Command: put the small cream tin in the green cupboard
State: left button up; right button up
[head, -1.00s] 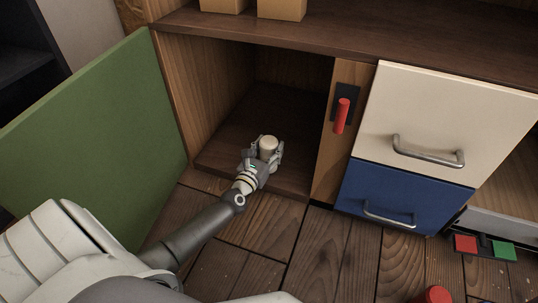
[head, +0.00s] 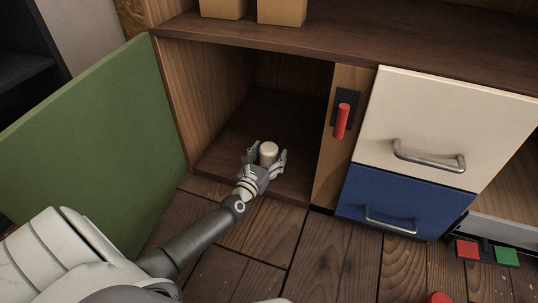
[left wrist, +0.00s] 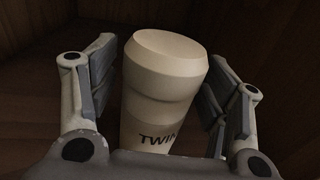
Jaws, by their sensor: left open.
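The small cream tin (head: 268,151) stands upright on the floor of the open cupboard (head: 232,130), near its front. The cupboard's green door (head: 100,140) is swung wide open to the left. My left gripper (head: 267,158) is open, with its fingers on either side of the tin. In the left wrist view the tin (left wrist: 160,85) shows between the spread fingers of the gripper (left wrist: 158,95), with dark lettering low on its side. A gap shows on the right side; contact on the left cannot be told. My right gripper is not in view.
Right of the opening is a wooden post with a red handle (head: 342,120). Beyond it are a cream drawer (head: 430,120) and a blue drawer (head: 400,200). Tan boxes (head: 282,12) stand on the top above. A red object (head: 439,297) is at the bottom edge.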

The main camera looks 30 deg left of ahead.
pick_arm(q)
jog(key=s+d+p, duration=0.2)
jog(key=s+p, duration=0.2)
jog(key=s, duration=0.8)
jog(key=shift+r, duration=0.15)
